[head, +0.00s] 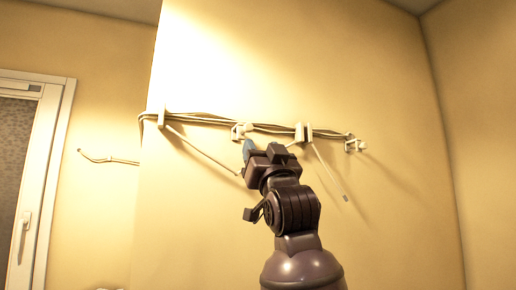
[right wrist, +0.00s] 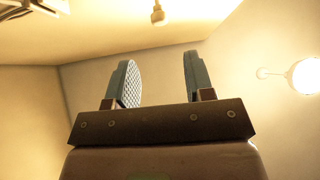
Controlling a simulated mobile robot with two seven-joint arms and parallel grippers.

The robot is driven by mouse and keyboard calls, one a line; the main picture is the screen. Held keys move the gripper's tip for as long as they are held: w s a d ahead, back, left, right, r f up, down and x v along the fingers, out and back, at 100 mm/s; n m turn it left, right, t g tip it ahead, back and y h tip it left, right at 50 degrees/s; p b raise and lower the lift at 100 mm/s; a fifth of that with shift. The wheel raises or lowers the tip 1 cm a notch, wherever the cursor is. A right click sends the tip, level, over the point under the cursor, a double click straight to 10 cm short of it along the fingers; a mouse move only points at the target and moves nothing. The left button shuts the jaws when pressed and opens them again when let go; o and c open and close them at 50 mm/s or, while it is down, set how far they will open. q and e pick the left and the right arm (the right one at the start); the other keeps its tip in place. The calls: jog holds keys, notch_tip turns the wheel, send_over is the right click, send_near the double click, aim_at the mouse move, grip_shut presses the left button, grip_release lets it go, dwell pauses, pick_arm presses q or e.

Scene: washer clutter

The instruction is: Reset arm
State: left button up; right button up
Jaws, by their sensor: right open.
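My right arm (head: 290,210) rises from the bottom of the head view, in front of the yellow wall. My right gripper (head: 262,150) is at its upper end and overlaps the cables in the picture; I cannot tell if it touches them. In the right wrist view the right gripper (right wrist: 160,85) shows two blue padded fingers held apart, with nothing between them. My left gripper is not in view.
A bundle of cables (head: 195,118) runs along the wall on white clips (head: 301,132), with loose ends hanging. A white-framed window or door (head: 45,170) stands at left. A lit lamp (right wrist: 304,76) shows at right in the right wrist view.

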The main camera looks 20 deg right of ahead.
dwell(0.6)
jog(key=w+a+f+n+g+y, duration=0.1)
jog(key=w+f+n+g+y, duration=0.15)
jog(key=f, duration=1.05)
jog(key=w+f+n+g+y, duration=0.1)
jog(key=w+f+n, duration=0.15)
jog(key=f, duration=0.95)
notch_tip(320, 180, down, 23)
jog(key=s+d+m+g+h, duration=0.2)
jog(key=d+g, duration=0.1)
jog(key=s+d+f+g, duration=0.1)
jog(key=s+f, duration=0.3)
jog(key=f, duration=0.3)
jog(key=s+d+f+m+g+h, duration=0.1)
jog(key=s+f+g, duration=0.15)
jog(key=f, duration=0.45)
jog(key=s+f+g, duration=0.1)
jog(key=s+f, duration=0.4)
jog(key=f, duration=0.1)
jog(key=s+d+f+m+g+h, duration=0.1)
jog(key=s+d+f+g, duration=0.2)
jog(key=s+f, duration=1.2)
jog(key=s+g, duration=0.1)
jog(key=s, duration=0.1)
jog(key=shift+s+h, duration=0.35)
